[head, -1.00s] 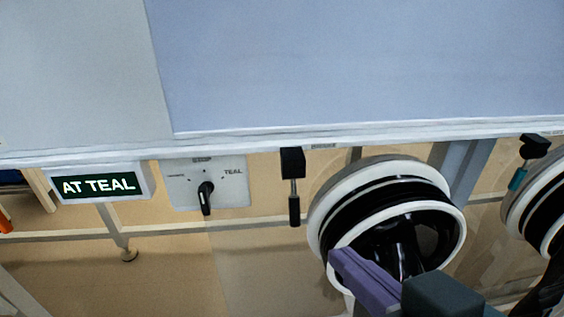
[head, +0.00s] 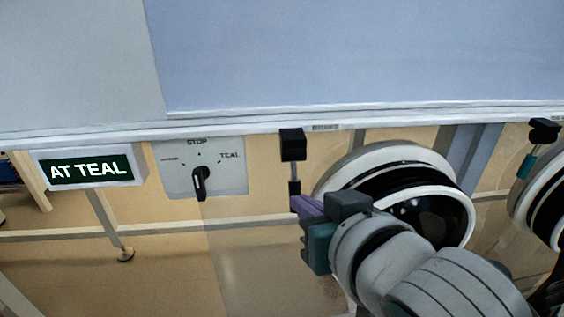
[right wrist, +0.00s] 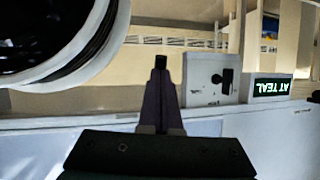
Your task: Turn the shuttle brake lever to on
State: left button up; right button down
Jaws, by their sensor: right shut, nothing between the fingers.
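The brake lever (head: 293,147) appears to be the black block under the cabinet's front edge, with a thin rod and black grip hanging straight down. Its lower end is hidden behind my right gripper (head: 298,204). That gripper has purple fingers, which are shut with nothing between them. In the right wrist view the shut fingers (right wrist: 159,75) point at a small black end, likely the lever's grip (right wrist: 161,61). I cannot tell whether they touch. My left gripper is not in view.
A selector panel (head: 229,181) with a black knob, marked STOP and TEAL, is left of the lever. A lit sign (head: 86,170) reads AT TEAL. A round glove port (head: 335,178) is close on the right, behind my right arm. Another lever (head: 542,131) is far right.

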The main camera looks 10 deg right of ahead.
jog(key=w+f+t+b, duration=0.1)
jog(key=b, duration=0.1)
jog(key=w+f+t+b, duration=0.1)
jog(key=b, duration=0.2)
jog(key=shift+w+f+t, duration=0.15)
jog(key=shift+w+t, duration=0.1)
jog(key=shift+t, duration=0.05)
